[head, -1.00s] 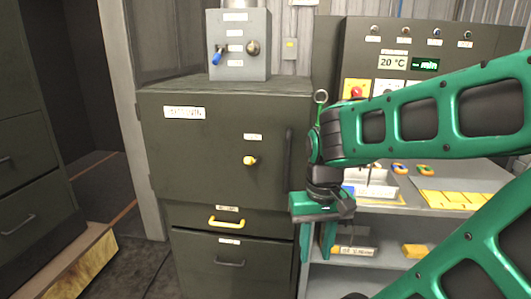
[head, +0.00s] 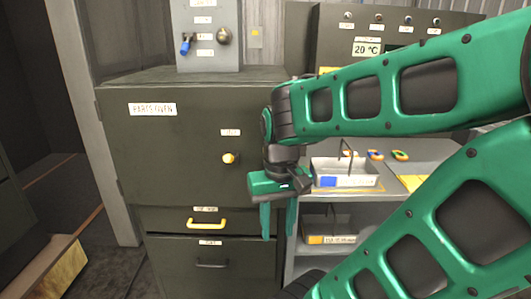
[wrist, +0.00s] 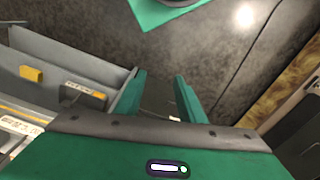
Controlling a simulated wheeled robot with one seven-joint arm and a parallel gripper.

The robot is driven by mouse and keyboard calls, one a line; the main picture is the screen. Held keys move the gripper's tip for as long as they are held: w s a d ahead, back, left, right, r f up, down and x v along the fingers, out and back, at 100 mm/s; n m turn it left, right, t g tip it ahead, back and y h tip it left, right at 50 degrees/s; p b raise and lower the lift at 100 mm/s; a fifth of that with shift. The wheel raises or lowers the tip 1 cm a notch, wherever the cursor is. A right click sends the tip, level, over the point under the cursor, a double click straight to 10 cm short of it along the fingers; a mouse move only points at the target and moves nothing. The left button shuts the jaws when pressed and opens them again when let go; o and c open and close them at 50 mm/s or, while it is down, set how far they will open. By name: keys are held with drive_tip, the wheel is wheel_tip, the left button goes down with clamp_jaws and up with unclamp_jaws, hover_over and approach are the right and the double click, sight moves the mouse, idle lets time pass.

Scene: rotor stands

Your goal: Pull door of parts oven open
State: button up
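The parts oven (head: 165,110) is a dark grey cabinet at the left of the head view, with a "PARTS OVEN" label. Its door looks shut and bears a yellow knob (head: 230,158). The door's dark upright handle, seen earlier at its right edge, is now hidden behind my arm. My gripper (head: 278,222) points down in front of the oven's right edge, right of and below the knob. Its two green fingers are apart with nothing between them. In the wrist view the open fingers (wrist: 160,95) hang above the floor.
Below the door is a drawer with a yellow handle (head: 207,223), then another with a dark handle (head: 212,264). A control box (head: 208,40) stands on the oven. At right, a bench holds a grey tray (head: 345,172); a shelf below holds a labelled bin (head: 330,238). Floor shows at left.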

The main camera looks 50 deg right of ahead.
drive_tip(key=w+d+r+m+t+h, duration=0.2)
drive_tip(key=w+d+r+m+h, duration=0.3)
drive_tip(key=w+d+r, duration=1.15)
drive_tip(key=w+d+f, duration=0.2)
drive_tip(key=f, duration=0.3)
drive_tip(key=w+d+f+y, duration=0.1)
drive_tip(key=w+d+f, duration=0.1)
drive_tip(key=f, duration=0.4)
drive_tip(key=shift+d+m, duration=0.3)
drive_tip(key=shift+d, duration=0.05)
clamp_jaws()
drive_tip(key=shift+s+a+r, duration=0.1)
